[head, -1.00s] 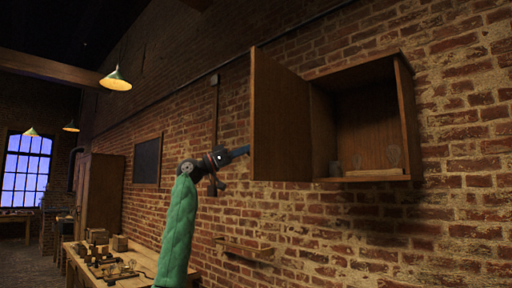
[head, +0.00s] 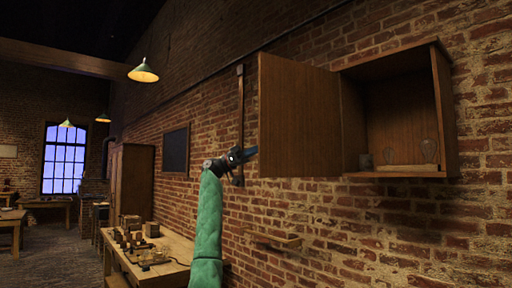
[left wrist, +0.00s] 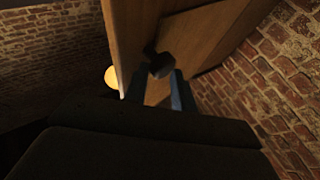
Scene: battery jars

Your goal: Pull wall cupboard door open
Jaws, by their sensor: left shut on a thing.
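The wooden wall cupboard (head: 447,110) hangs on the brick wall at the right of the head view. Its door (head: 300,115) stands wide open, swung out to the left, with its inner face showing. My left gripper (head: 252,154) is at the door's free edge, its fingertips partly hidden by the door. In the left wrist view, my left gripper (left wrist: 157,88) is shut on a dark knob (left wrist: 161,66) on the door panel (left wrist: 185,50). My right gripper is not in view.
A small wall shelf (head: 273,239) is below. A workbench (head: 170,270) with small items stands left of my arm. A dark board (head: 176,150) hangs further along the wall.

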